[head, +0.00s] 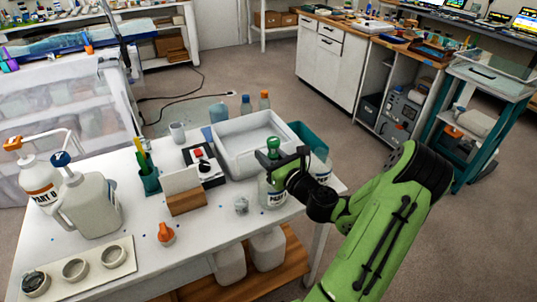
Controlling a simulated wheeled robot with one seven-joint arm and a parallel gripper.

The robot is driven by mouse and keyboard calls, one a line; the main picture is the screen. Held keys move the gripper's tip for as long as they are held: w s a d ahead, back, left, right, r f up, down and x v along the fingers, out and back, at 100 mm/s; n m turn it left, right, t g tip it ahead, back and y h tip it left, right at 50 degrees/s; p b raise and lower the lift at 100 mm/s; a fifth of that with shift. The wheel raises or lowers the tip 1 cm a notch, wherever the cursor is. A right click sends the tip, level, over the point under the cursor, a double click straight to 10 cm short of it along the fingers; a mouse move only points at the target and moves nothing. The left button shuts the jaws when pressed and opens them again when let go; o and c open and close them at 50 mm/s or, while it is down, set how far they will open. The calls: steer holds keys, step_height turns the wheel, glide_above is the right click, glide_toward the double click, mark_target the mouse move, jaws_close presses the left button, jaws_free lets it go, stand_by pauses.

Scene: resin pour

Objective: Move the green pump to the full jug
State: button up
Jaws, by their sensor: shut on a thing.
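The green pump (273,148) shows as a rounded green top at my gripper (284,165), which is shut on it. A pale, labelled jug (272,193) stands directly below; my gripper hides the join, so I cannot tell whether the pump is seated in it. A second pale, labelled jug (320,166) stands just right, partly behind my gripper. At the table's left stand a large white jug (93,206) with a blue cap and a labelled white jug (40,185) with an orange pump. The fill levels are not clear, so I cannot tell which jug is full.
A white tray (228,160) and a teal bin (312,137) stand behind the gripper. A small clear cup (241,205), an orange-capped item (166,235), a wooden card holder (187,202) and a teal pen cup (150,182) stand on the table (190,250). Its front middle is mostly clear.

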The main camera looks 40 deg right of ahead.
steer(key=shift+f, duration=0.35)
steer(key=o, duration=1.2)
